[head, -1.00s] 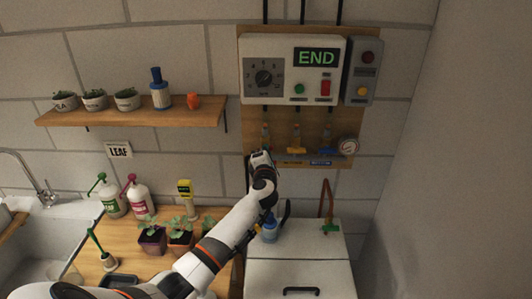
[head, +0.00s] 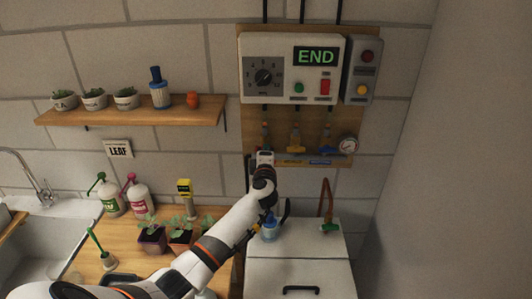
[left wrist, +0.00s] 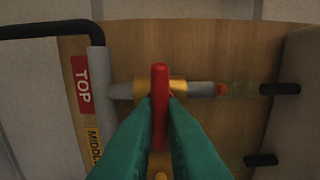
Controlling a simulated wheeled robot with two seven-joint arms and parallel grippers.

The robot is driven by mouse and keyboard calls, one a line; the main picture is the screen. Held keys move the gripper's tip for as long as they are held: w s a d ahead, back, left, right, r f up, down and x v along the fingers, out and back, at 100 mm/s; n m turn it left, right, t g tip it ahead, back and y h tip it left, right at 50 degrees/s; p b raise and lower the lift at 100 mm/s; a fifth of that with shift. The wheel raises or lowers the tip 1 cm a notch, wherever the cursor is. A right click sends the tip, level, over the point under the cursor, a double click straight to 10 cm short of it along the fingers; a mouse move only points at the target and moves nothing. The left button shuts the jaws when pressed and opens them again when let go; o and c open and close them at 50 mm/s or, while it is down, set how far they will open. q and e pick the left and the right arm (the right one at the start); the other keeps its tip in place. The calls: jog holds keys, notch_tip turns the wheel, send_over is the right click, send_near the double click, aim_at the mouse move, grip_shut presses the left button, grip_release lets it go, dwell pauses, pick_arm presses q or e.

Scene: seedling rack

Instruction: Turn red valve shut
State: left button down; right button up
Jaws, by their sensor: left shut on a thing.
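The red valve handle (left wrist: 160,75) shows in the left wrist view as a narrow bar on a brass-coloured valve body. It lies across the grey pipe (left wrist: 200,91), about at right angles to it. My left gripper (left wrist: 160,99) is shut on the handle, with one green finger on each side. In the head view my left gripper (head: 264,158) is at the lower left of the wooden board, and it hides the red handle there. A red TOP label (left wrist: 81,80) is beside the pipe. My right gripper is not in view.
The yellow valve (head: 295,150) and blue valve (head: 325,151) are close to the right of my gripper, with a round gauge (head: 348,145) beyond. The control box (head: 291,68) above reads END. Seedling pots (head: 151,238) and a blue bottle (head: 269,231) are below.

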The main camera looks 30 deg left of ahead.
pick_arm(q)
jog(key=shift+f, duration=0.1)
jog(key=c, duration=1.5)
grip_release()
jog(key=shift+s+d, duration=0.1)
jog(key=b+v, duration=0.2)
jog(key=v, duration=1)
jog(key=shift+b, duration=0.4)
